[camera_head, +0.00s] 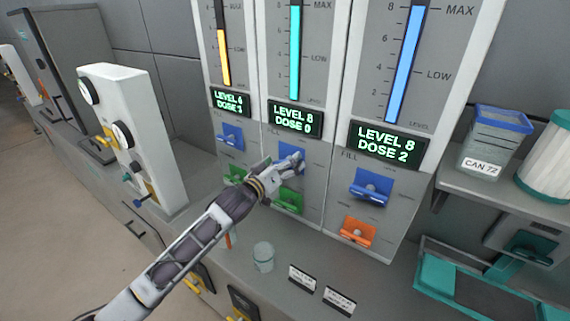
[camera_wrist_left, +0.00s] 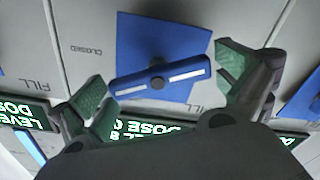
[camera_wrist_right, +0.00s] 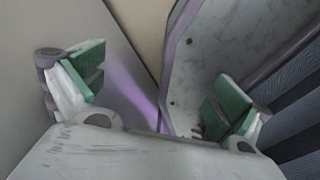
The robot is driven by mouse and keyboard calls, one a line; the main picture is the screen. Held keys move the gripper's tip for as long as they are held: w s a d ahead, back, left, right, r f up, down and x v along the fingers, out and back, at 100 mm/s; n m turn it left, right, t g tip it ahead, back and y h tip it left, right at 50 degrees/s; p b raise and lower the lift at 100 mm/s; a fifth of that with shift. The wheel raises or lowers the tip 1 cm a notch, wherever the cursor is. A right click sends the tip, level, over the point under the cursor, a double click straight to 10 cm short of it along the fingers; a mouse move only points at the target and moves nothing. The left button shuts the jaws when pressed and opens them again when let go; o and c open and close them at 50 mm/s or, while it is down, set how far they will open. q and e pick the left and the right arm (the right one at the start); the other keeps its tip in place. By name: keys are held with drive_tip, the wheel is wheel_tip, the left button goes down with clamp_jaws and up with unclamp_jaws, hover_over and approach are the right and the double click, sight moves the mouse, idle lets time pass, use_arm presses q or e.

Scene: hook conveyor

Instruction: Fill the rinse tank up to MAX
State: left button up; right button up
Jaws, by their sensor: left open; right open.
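The dosing panel (camera_head: 330,150) has three level columns; I cannot tell which one is named rinse. The teal column (camera_head: 294,55) reaches about the 8 and MAX marks, and its display (camera_head: 294,118) reads LEVEL 8 DOSE 0. The blue column (camera_head: 405,65) also reaches about MAX, over LEVEL 8 DOSE 2. The yellow column (camera_head: 224,58) stands lower. My left gripper (camera_head: 284,170) is at the middle blue FILL handle (camera_head: 291,152). In the left wrist view its open fingers are either side of that handle's bar (camera_wrist_left: 160,82). My right gripper (camera_wrist_right: 150,90) is open and empty.
Green lever (camera_head: 288,197) and orange lever (camera_head: 358,231) sit below blue handles. A right blue FILL handle (camera_head: 371,184) stands beside. A cup (camera_head: 263,256) is on the counter. The CAN 72 container (camera_head: 494,140) stands right, a white gauge post (camera_head: 125,130) left.

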use_arm(q)
drive_tip(key=shift+w+d, duration=0.1)
drive_tip(key=c, duration=0.8)
drive_tip(key=shift+r+m+p, duration=0.1)
drive_tip(key=shift+m+p, duration=1.3)
drive_tip(key=shift+m, duration=0.9)
drive_tip(key=shift+d, duration=0.1)
drive_tip(key=o, duration=0.8)
use_arm(e)
drive_tip(key=r, duration=0.1)
drive_tip(key=a+r, duration=0.1)
drive_tip(key=r, duration=0.1)
drive_tip(key=shift+s+a+r, duration=0.15)
drive_tip(key=shift+s+a, duration=0.1)
